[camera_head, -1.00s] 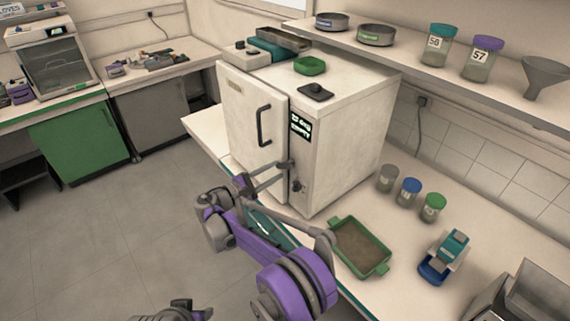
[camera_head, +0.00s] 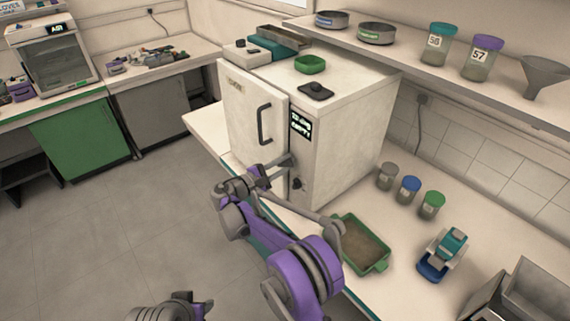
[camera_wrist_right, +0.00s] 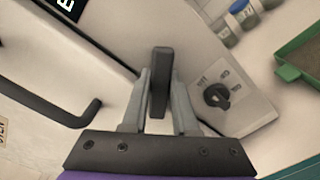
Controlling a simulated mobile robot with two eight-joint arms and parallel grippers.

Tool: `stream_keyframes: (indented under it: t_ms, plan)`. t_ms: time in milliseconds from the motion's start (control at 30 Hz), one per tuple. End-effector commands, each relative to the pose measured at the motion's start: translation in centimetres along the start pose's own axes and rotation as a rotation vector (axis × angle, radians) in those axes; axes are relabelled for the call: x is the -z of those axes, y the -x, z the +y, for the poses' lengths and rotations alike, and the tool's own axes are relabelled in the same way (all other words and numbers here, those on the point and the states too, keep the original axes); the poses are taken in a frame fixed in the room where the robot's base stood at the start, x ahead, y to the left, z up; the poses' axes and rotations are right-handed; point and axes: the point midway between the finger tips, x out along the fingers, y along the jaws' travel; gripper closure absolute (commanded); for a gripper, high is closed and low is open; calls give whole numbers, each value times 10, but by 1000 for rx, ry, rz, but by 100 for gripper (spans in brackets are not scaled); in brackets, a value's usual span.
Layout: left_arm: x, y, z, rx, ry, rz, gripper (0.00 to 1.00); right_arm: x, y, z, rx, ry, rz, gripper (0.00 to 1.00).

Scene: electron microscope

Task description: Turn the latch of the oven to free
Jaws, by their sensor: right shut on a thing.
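The oven (camera_head: 345,130) is a white box on the bench, its door (camera_head: 243,115) shut and facing left, with a black bar handle (camera_head: 264,125). The latch (camera_wrist_right: 161,82) is a dark upright bar in the right wrist view, at the door's edge. My right gripper (camera_wrist_right: 160,100) is shut on the latch, one grey finger on each side. In the head view my right gripper (camera_head: 278,169) is at the door's lower right edge and hides most of the latch.
A dark knob (camera_wrist_right: 217,95) sits on the oven front beside the latch. A green tray (camera_head: 362,245) stands on the bench just right of my right arm. Three small jars (camera_head: 409,190) and a blue-teal device (camera_head: 442,254) are farther right. The floor at left is clear.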

Motion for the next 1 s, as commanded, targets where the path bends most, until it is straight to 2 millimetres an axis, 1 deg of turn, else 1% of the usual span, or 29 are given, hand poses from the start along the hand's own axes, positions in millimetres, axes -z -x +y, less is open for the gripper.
stream_keyframes:
  t_ms: [167,267,400,500,600,733,967,1000]
  plan:
    - [-3,-2,0,0,0,-3,50,0,0,-2,1,23,0,100]
    - [-14,-11,0,0,0,-13,50,2,1,-4,1,111,1,100]
    - [-29,-24,0,0,0,-27,50,3,1,-4,0,291,2,100]
    - [-36,-30,0,0,0,-32,50,2,1,-2,-1,398,1,100]
    - [-38,-32,0,0,0,-34,50,1,0,0,0,468,0,100]
    - [-39,-33,0,0,0,-34,50,1,0,2,0,500,0,100]
    - [-38,-32,0,0,0,-34,50,0,0,2,0,498,0,100]
    - [-38,-32,0,0,0,-34,50,0,0,2,0,498,0,67]
